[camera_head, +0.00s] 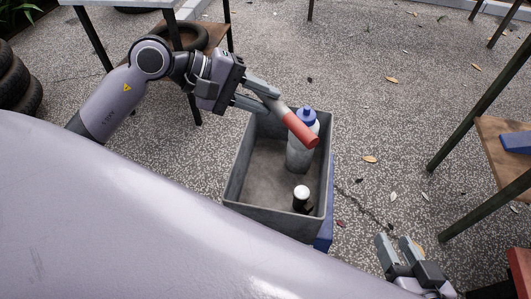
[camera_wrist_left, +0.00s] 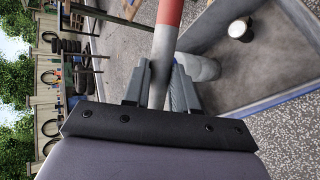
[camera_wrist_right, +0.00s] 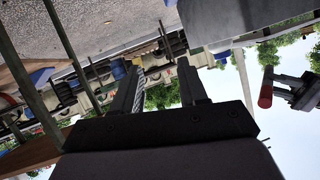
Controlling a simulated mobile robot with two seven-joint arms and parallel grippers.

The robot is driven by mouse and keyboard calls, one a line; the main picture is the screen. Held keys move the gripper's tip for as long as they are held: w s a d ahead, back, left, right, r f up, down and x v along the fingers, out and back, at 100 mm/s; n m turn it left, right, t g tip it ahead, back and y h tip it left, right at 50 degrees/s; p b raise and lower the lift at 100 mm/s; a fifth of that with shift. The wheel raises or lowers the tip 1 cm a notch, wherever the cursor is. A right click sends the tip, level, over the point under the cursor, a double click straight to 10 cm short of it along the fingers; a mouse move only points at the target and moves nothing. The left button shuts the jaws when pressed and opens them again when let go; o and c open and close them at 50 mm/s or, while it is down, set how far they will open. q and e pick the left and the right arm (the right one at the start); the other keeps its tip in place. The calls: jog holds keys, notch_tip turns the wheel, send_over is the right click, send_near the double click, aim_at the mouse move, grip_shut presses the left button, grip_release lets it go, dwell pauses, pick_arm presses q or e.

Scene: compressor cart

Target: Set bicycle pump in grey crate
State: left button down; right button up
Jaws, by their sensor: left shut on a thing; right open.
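The bicycle pump (camera_head: 300,128) is a grey tube with a red end. My left gripper (camera_head: 262,98) is shut on its grey part and holds it tilted over the far side of the grey crate (camera_head: 240,180). The pump also shows between the fingers in the left wrist view (camera_wrist_left: 163,55), and its red end shows in the right wrist view (camera_wrist_right: 265,95). The crate holds a grey bottle with a blue cap (camera_head: 300,155) and a small dark container with a white lid (camera_head: 302,200). My right gripper (camera_head: 395,244) is open and empty, right of the crate.
The crate stands on something blue (camera_head: 325,225). A wooden shelf with a blue item (camera_head: 515,141) is at the right edge. Tires (camera_head: 15,85) are stacked at the left, and a table (camera_head: 130,3) stands behind my left arm. The crate's near left floor is bare.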

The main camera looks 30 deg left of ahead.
pick_arm(q)
notch_tip(320, 180, down, 13)
jog(key=b, duration=0.3)
jog(key=c, duration=0.9)
grip_release()
pick_arm(e)
jog(key=a, duration=0.1)
jog(key=y, duration=0.1)
jog(key=a, duration=0.1)
jog(key=shift+w+a+f+m+y, duration=0.25)
jog(key=shift+w+a+m+y, duration=0.05)
jog(key=shift+w+y, duration=0.1)
pick_arm(q)
jog(key=p+v, duration=0.1)
jog(key=v, duration=1.1)
pick_arm(e)
jog(key=shift+s+d+f+h, duration=0.1)
jog(key=shift+s+d+h, duration=0.1)
jog(key=shift+d+h, duration=0.35)
pick_arm(q)
jog(key=shift+f, duration=0.1)
